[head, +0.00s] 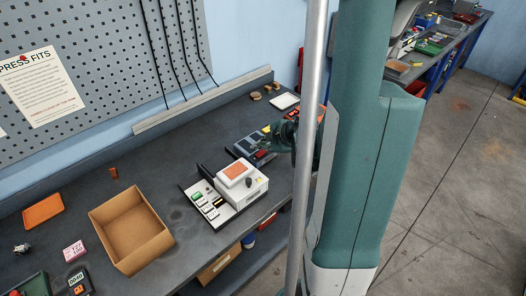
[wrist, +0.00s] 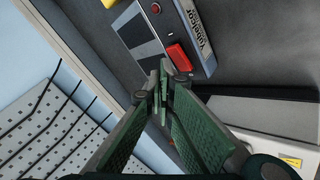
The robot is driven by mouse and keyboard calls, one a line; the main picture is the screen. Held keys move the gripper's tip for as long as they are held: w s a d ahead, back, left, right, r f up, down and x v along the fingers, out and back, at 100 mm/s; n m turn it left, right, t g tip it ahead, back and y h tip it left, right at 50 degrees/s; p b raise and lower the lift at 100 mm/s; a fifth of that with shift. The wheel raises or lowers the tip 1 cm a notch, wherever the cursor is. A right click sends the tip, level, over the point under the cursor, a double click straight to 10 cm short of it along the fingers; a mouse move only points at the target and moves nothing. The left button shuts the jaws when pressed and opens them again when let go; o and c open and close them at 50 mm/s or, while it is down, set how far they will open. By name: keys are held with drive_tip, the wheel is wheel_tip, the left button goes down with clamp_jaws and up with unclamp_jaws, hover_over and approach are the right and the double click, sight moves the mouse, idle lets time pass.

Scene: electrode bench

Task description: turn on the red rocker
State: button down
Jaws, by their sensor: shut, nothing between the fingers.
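The red rocker (wrist: 180,57) sits on a grey and dark panelled device (wrist: 145,38) in the wrist view. In the head view the red rocker (head: 262,154) shows small on the same device (head: 246,146), at the middle of the bench. My gripper (wrist: 163,78) is shut and empty. Its fingertips appear just beside the rocker in the wrist view; I cannot tell whether they touch it. In the head view my gripper (head: 274,143) is close by the device, partly hidden behind my arm. I cannot tell the rocker's position.
A white instrument with an orange-topped block (head: 238,175) stands just in front of the device. An open cardboard box (head: 132,228) is farther left on the bench (head: 185,250). A pegboard (head: 95,60) with hanging cables rises behind. A small red button (wrist: 155,8) is on the device.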

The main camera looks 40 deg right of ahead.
sight(258, 155)
drive_tip(key=shift+d+f+b, duration=0.1)
drive_tip(key=shift+f+b, duration=0.65)
drive_tip(key=shift+b, duration=0.15)
idle(1.5)
drive_tip(key=shift+r, duration=0.1)
idle(0.3)
drive_tip(key=shift+r+p, duration=0.4)
drive_tip(key=shift+r, duration=0.25)
drive_tip(key=shift+r, duration=0.1)
drive_tip(key=r+p, duration=0.1)
drive_tip(key=r, duration=0.1)
drive_tip(key=a+r+p, duration=0.1)
drive_tip(key=r+p, duration=0.1)
drive_tip(key=shift+r, duration=0.4)
idle(0.8)
